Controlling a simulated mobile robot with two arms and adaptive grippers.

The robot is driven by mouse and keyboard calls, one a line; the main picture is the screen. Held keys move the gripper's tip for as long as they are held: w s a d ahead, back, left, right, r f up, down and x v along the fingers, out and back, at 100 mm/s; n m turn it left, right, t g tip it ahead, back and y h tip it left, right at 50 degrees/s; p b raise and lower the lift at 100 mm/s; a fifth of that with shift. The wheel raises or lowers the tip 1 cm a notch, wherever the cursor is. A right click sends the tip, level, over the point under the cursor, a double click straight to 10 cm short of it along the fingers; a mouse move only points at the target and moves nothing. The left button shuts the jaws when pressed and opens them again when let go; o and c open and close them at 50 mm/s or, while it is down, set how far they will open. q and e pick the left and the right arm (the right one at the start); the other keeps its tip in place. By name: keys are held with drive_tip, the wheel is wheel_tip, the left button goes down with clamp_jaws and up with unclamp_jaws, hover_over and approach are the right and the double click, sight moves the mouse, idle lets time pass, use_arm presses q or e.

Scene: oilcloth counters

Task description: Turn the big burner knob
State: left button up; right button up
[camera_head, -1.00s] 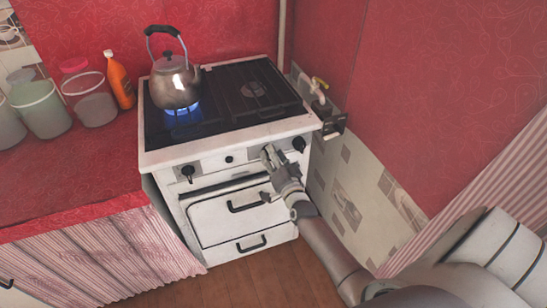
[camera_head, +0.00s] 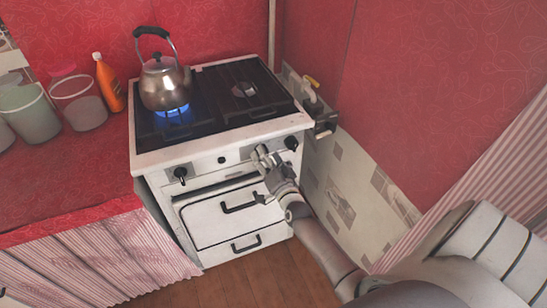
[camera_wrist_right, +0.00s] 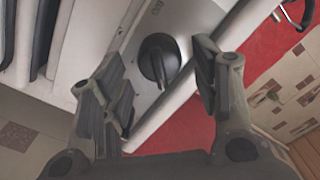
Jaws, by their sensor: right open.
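The white stove has a black knob at the right end of its front panel (camera_head: 291,143), which also shows in the right wrist view (camera_wrist_right: 158,60). My right gripper (camera_head: 262,174) is in front of the stove, left of and below the right knob. In the right wrist view its fingers (camera_wrist_right: 165,88) are open, with the knob showing between them and no contact visible. My left gripper is out of view.
A metal kettle (camera_head: 166,84) stands over a lit blue flame (camera_head: 173,109) on the left burner; the right burner (camera_head: 245,89) is bare. An orange bottle (camera_head: 109,84) and containers stand on the red counter (camera_head: 75,185). A wall and gas pipe (camera_head: 318,105) are close at right.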

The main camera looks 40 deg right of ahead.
drive_tip(key=v, duration=1.1)
drive_tip(key=shift+s+a, duration=0.1)
drive_tip(key=shift+s, duration=0.05)
idle(1.3)
